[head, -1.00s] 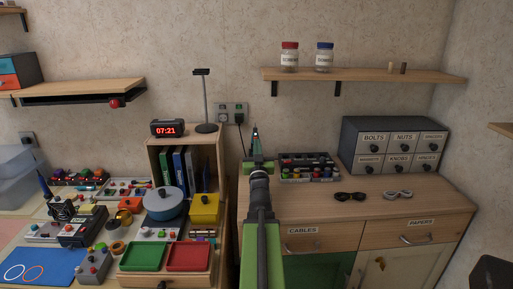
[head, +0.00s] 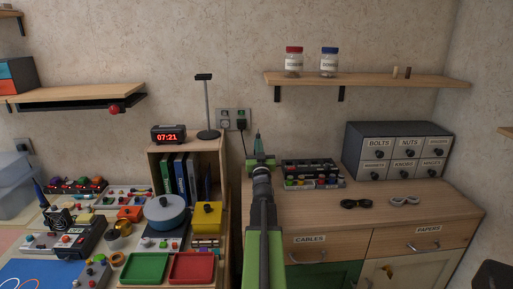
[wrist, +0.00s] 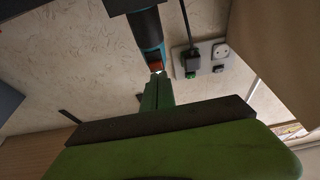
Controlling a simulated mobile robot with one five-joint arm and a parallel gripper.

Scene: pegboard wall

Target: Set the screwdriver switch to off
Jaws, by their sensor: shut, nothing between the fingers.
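The screwdriver shows in the wrist view as a teal body (wrist: 150,32) with a dark grey end at the top of the picture and a red-orange part, perhaps the switch, at its lower end. My gripper (wrist: 157,75) is shut and empty, its green fingertips right at the red-orange part; I cannot tell whether they touch it. In the head view my gripper (head: 260,157) is at the back of the wooden counter, in front of a narrow teal shape (head: 257,143), likely the screwdriver. The switch position cannot be read.
A wall outlet with a black plug (head: 241,125) is just left of my gripper. A box of coloured parts (head: 312,173) stands close on the right. A shelf with jars (head: 370,80) is above right.

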